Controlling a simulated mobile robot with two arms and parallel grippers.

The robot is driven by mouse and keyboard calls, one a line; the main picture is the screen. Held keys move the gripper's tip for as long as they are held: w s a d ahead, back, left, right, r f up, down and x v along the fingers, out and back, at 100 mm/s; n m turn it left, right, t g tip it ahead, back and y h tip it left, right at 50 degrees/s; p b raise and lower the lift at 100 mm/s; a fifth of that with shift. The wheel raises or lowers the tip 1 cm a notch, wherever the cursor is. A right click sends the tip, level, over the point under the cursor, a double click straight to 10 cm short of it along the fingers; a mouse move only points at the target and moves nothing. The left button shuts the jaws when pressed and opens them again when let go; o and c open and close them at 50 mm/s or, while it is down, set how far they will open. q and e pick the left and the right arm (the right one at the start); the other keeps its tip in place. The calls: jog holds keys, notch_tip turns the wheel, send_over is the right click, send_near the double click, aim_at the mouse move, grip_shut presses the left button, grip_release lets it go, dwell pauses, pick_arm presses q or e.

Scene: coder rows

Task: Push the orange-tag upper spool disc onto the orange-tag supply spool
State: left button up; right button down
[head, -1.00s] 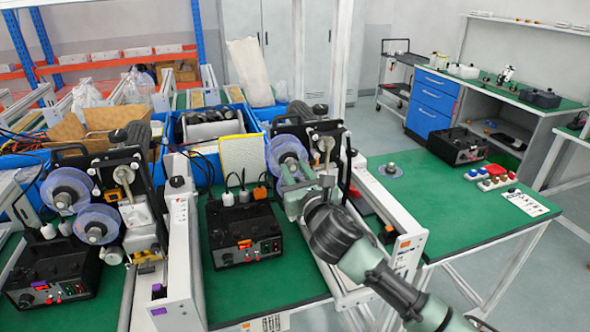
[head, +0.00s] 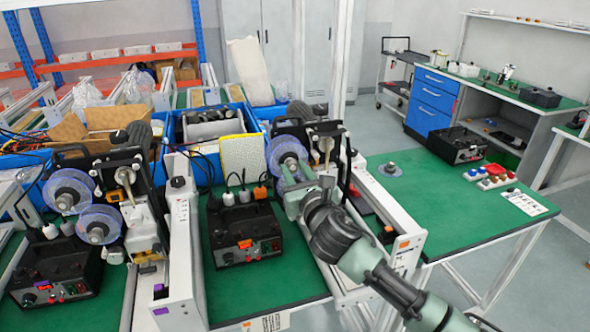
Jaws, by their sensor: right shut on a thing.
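A translucent bluish disc (head: 286,151) stands upright at the front of the orange-tag coder, at its upper left. My right gripper (head: 287,179) is at the lower part of this disc, shut on it as far as I can see. The gripper body and arm hide whatever lies below and behind, so I cannot tell a separate supply spool from the disc or see any gap between them. The orange tag (head: 404,244) is on the white front end of the coder's frame. My left gripper is not in view.
A purple-tag coder at left carries two translucent spools (head: 67,192). A black control box (head: 243,238) stands between the coders. A grey disc (head: 390,170) lies on the green table at right. Blue bins stand behind. The right table's front is clear.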

jog(key=shift+w+a, duration=0.15)
jog(key=shift+w, duration=0.3)
dwell(1.0)
jog(key=c, duration=1)
grip_release()
